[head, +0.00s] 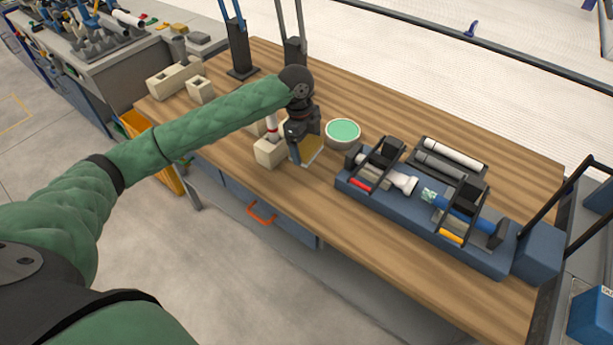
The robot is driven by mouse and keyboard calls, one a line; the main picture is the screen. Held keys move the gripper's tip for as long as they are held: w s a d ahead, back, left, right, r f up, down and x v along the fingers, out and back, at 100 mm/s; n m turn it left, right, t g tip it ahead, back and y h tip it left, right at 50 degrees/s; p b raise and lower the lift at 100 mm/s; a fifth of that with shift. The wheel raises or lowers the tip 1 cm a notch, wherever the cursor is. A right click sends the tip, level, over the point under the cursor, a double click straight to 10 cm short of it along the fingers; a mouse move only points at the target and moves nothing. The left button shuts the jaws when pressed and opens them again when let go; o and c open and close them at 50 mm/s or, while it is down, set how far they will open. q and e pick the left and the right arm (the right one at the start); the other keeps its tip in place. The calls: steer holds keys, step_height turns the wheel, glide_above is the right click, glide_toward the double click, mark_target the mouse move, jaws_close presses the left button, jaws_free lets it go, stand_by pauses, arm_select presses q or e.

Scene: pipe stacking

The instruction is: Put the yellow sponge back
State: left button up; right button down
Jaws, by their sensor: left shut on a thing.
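The yellow sponge (311,150) shows as a small yellowish patch with a pale edge at my left gripper (301,152), near the middle of the table. My left arm reaches in from the left, and the dark gripper points down, shut on the sponge. The gripper hides part of the sponge, and I cannot tell whether the sponge touches the table. My right gripper is not in view.
A white bowl with green contents (343,130) stands close right of the gripper. Beige blocks (269,152) stand just left. A blue fixture (420,207) with pipes and clamps fills the right front. Dark posts (240,52) rise behind. Bare wood lies at the back right.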

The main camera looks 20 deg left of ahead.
arm_select(q)
steer(key=shift+m, duration=0.4)
steer(key=shift+f, duration=0.4)
steer(key=p, duration=0.2)
glide_above(308, 177)
steer(key=f, duration=0.5)
steer(key=shift+a+f, duration=0.2)
steer(key=shift+a, duration=0.1)
steer(key=shift+f+p, duration=0.65)
steer(key=shift+f, duration=1.2)
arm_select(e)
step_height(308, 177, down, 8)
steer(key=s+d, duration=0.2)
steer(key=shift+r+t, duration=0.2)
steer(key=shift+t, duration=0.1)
arm_select(q)
steer(key=shift+f, duration=0.15)
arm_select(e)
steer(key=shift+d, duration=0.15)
arm_select(q)
steer(key=o, duration=0.7)
